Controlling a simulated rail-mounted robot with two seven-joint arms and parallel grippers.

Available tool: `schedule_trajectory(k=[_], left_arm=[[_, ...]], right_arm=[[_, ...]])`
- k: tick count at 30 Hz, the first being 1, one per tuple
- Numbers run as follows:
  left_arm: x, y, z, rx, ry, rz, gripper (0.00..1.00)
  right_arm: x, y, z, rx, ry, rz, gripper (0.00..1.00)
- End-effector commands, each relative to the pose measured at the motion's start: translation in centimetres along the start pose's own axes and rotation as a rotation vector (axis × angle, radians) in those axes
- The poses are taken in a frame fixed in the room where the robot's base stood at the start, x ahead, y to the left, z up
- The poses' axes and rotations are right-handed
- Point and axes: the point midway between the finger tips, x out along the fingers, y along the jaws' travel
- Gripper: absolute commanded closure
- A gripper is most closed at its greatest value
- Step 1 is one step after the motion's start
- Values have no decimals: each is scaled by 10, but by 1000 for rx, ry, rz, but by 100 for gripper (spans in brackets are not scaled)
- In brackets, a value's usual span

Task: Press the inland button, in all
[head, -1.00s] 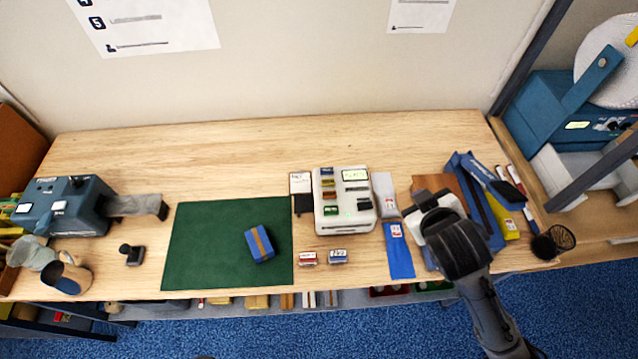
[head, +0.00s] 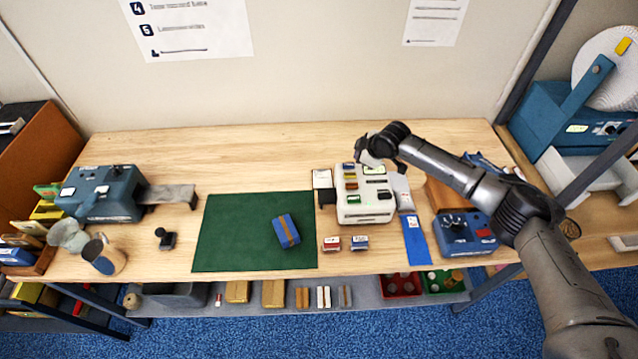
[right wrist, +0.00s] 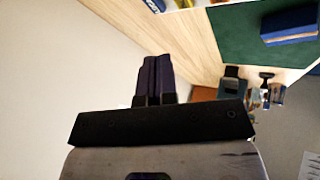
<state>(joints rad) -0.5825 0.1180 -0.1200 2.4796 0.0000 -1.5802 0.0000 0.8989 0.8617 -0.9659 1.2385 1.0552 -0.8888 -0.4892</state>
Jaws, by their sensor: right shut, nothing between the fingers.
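The white button device (head: 365,208) stands on the table, with a column of coloured keys on its left, darker keys on its right and a small screen. The key labels are too small to read, so I cannot tell which is the inland button. My right gripper (head: 366,152) is over the device's back edge and hides part of its top. In the right wrist view its dark fingers (right wrist: 155,78) are together and empty; the device does not show clearly there. I cannot tell whether the fingers touch any key. My left gripper is not in view.
A green mat (head: 235,235) with a blue taped box (head: 286,231) lies left of the device. Two small stamp boxes (head: 345,243) sit in front of it. A blue machine (head: 465,235) stands to the right. The table's back left is clear.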

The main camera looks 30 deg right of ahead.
Motion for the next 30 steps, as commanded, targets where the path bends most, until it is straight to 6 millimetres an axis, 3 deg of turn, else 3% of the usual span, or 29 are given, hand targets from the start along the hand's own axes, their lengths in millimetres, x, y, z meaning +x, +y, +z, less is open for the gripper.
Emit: schedule_trajectory(k=[3,8,30], left_arm=[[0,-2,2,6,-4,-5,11],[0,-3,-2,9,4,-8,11],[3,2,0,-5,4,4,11]], right_arm=[[0,5,-16,-52,129,9,100],[-2,10,-28,-160,197,54,100],[2,8,-28,-220,199,62,100]])
